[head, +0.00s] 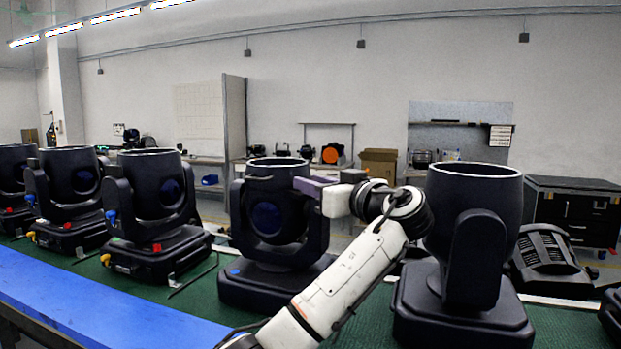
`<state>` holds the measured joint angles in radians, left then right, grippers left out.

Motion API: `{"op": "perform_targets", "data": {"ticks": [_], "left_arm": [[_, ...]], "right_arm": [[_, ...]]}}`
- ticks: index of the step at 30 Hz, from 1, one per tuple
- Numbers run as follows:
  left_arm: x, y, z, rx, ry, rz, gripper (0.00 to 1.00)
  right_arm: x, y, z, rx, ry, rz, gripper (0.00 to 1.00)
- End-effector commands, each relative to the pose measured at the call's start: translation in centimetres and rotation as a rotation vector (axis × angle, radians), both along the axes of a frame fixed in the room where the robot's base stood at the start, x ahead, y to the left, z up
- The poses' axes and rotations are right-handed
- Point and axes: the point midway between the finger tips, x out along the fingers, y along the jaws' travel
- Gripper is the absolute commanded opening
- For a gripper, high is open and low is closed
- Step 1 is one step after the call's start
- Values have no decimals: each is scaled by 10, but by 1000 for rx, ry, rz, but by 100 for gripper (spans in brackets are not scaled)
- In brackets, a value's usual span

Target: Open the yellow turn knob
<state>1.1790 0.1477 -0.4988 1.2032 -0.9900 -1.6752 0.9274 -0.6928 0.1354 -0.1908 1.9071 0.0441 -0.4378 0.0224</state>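A yellow turn knob (105,260) sits low on the base of a black stage light (150,255) at the left. Another yellow knob (32,236) shows on the base of the light farther left. My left gripper (305,187) is up at the right side of the middle light's head (268,205), well to the right of both yellow knobs and higher. It points left. Its fingertips overlap the light's yoke in the picture, and I cannot tell whether they touch it or how far apart they are. My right gripper is out of view.
The lights stand in a row on a green mat (195,308) with a blue strip (90,305) along its front. Red knobs (157,247) and blue knobs (111,215) are on the left lights. A large black light (470,235) stands right of my arm.

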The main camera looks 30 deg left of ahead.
Motion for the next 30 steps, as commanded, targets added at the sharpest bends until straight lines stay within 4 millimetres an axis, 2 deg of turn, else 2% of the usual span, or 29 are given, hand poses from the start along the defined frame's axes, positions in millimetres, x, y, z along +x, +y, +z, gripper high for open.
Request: {"op": "perform_targets", "data": {"ticks": [4,12,17,25,30], "left_arm": [[3,9,0,0,1,1,26],[4,10,-1,0,0,0,26],[4,9,0,0,0,0,0],[3,9,-1,0,0,-9,0],[2,10,-4,-3,-2,-56,0]], "right_arm": [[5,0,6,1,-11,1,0],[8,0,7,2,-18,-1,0],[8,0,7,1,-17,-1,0],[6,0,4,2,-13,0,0],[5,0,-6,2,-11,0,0]]}}
